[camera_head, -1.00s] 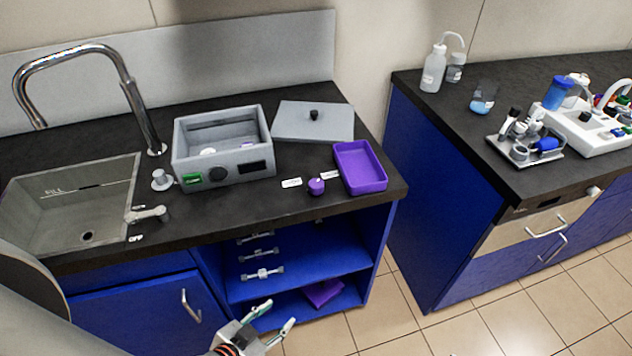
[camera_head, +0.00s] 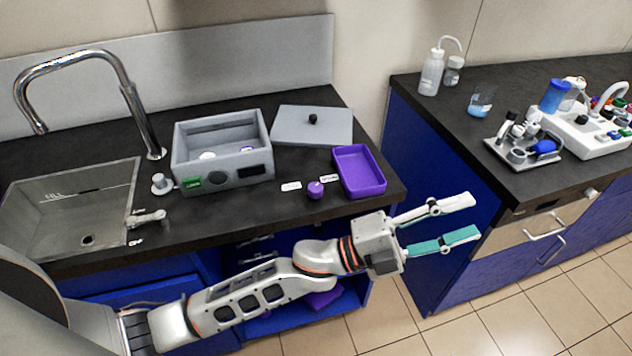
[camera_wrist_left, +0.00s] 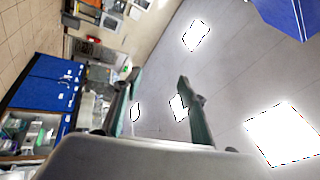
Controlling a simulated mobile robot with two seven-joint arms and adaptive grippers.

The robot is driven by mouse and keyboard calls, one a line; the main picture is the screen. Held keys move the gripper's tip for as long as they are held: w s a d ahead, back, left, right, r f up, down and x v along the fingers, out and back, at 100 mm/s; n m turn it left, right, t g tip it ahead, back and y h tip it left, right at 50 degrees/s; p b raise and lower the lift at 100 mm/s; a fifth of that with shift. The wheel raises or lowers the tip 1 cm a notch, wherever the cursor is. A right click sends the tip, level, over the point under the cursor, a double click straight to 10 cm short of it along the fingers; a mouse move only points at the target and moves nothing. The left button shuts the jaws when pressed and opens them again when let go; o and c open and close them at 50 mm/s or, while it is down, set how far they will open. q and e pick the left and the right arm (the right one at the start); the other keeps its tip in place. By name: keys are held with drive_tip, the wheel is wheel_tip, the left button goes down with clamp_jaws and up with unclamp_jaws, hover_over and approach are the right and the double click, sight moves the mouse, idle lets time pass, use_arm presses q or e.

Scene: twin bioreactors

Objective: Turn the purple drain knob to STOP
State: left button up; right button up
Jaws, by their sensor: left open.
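The purple drain knob (camera_head: 315,190) stands on the dark counter between two small white labels, a left label (camera_head: 291,186) and a right label (camera_head: 329,178); their text is too small to read. My left gripper (camera_head: 455,225) is open and empty, in front of the counter's right end, to the right of the knob and lower in the picture. In the left wrist view the two fingers (camera_wrist_left: 155,100) are apart with nothing between them, and the knob does not show there. My right gripper is not in view.
A purple tray (camera_head: 372,189) lies just right of the knob. A grey bath box (camera_head: 190,172) and its grey lid (camera_head: 290,137) are behind. The sink (camera_head: 35,235) and faucet (camera_head: 150,130) are left. A second counter (camera_head: 450,108) stands right, across a gap.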

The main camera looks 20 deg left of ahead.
use_arm(q)
drive_tip(key=s+d+r+m+g+h, duration=0.1)
drive_tip(key=s+d+r+m+g, duration=0.25)
drive_tip(key=m+g, duration=0.5)
drive_tip(key=m+y, duration=1.7)
drive_tip(key=y, duration=0.4)
hover_over(316, 187)
wheel_tip(316, 187, down, 6)
drive_tip(key=shift+d+r+p, duration=0.15)
drive_tip(key=shift+r+p, duration=0.05)
drive_tip(key=shift+p, duration=0.1)
drive_tip(key=shift+a+f+y, duration=0.15)
drive_tip(key=shift+a+y, duration=0.1)
drive_tip(key=shift+y, duration=0.05)
wheel_tip(316, 187, down, 7)
drive_tip(key=shift+d+f, duration=0.1)
drive_tip(key=shift+f, duration=0.1)
